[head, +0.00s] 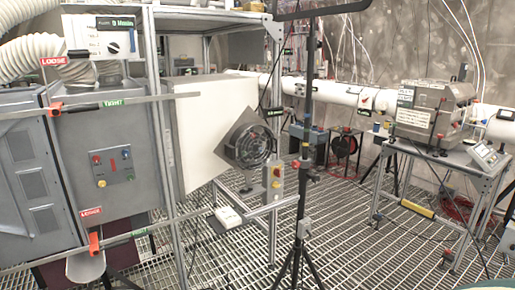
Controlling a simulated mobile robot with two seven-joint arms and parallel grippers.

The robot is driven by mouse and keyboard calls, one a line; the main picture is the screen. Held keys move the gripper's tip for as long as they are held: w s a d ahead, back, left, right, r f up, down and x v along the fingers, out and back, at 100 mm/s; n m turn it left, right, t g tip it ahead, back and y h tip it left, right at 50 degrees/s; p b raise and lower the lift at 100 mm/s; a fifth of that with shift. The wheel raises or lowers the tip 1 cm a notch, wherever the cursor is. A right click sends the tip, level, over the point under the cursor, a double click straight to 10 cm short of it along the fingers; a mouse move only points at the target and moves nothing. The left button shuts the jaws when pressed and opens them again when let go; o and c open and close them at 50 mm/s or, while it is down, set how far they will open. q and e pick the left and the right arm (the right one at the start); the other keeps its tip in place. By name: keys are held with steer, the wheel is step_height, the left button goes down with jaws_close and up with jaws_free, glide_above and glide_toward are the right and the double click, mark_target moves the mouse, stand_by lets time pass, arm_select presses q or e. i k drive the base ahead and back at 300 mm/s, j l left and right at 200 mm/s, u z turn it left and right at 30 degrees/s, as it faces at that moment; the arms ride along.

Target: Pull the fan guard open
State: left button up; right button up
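The fan guard (251,146) is a round dark grille with a thick rim. It sits in front of a grey, diamond-turned square plate (212,148) on the right side of a large pale box (195,105), near the middle of the head view. The guard looks flat against its mount, with no clear gap showing. Its hinge and any handle are too small to make out. Neither of my grippers can be made out in the head view, and nothing touches the guard.
A dark tripod stand (303,205) rises just right of the fan. A grey cabinet (105,165) fills the left. A steel table (440,165) stands right.

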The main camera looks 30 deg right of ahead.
mark_target(258, 149)
steer(key=z, duration=0.6)
steer(key=i+l+z, duration=0.15)
steer(key=z, duration=0.2)
steer(key=i+l+z, duration=0.2)
steer(key=z, duration=0.15)
steer(key=i+l+z, duration=0.1)
steer(key=z, duration=0.25)
steer(key=i, duration=0.1)
